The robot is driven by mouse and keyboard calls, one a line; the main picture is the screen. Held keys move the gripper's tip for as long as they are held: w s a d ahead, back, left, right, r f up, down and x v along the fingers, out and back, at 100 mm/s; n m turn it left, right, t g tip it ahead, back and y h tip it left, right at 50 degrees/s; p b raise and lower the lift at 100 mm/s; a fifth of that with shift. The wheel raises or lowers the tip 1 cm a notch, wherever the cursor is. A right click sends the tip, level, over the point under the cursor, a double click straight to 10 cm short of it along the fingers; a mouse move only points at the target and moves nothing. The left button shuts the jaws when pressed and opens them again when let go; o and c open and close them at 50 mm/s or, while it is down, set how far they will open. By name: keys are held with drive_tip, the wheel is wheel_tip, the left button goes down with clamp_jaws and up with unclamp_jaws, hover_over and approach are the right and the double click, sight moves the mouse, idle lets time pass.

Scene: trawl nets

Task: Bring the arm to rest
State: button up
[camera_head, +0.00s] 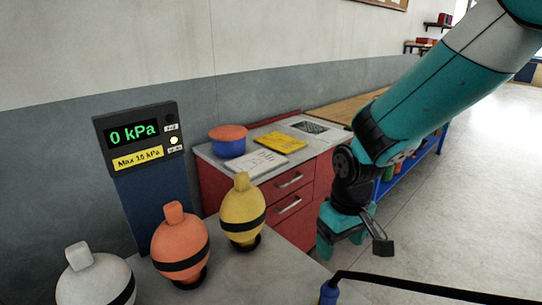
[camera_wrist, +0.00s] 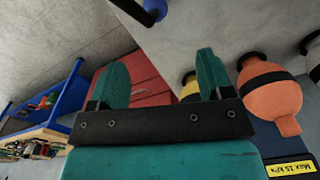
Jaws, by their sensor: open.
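My arm (camera_head: 425,95) reaches in from the upper right in the head view, and my gripper (camera_head: 352,247) hangs down at its end, beside the right side of the grey table. In the wrist view my gripper (camera_wrist: 160,75) shows its two teal fingers spread apart with nothing between them. Behind the fingers are a red cabinet and the floor. My gripper is apart from the yellow float (camera_head: 243,214), which stands to its left on the table.
An orange float (camera_head: 180,245) and a white float (camera_head: 95,278) stand on the grey table (camera_head: 255,280). A gauge panel (camera_head: 138,135) reads 0 kPa. A black hose (camera_head: 420,286) crosses the front right. A red drawer cabinet (camera_head: 292,232) stands behind; open floor lies right.

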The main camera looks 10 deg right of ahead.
drive_tip(key=s+a+r+n+y, duration=0.3)
drive_tip(key=s+a+r+y, duration=0.1)
drive_tip(key=s+r, duration=0.9)
drive_tip(key=s, duration=0.4)
drive_tip(key=shift+s, duration=0.35)
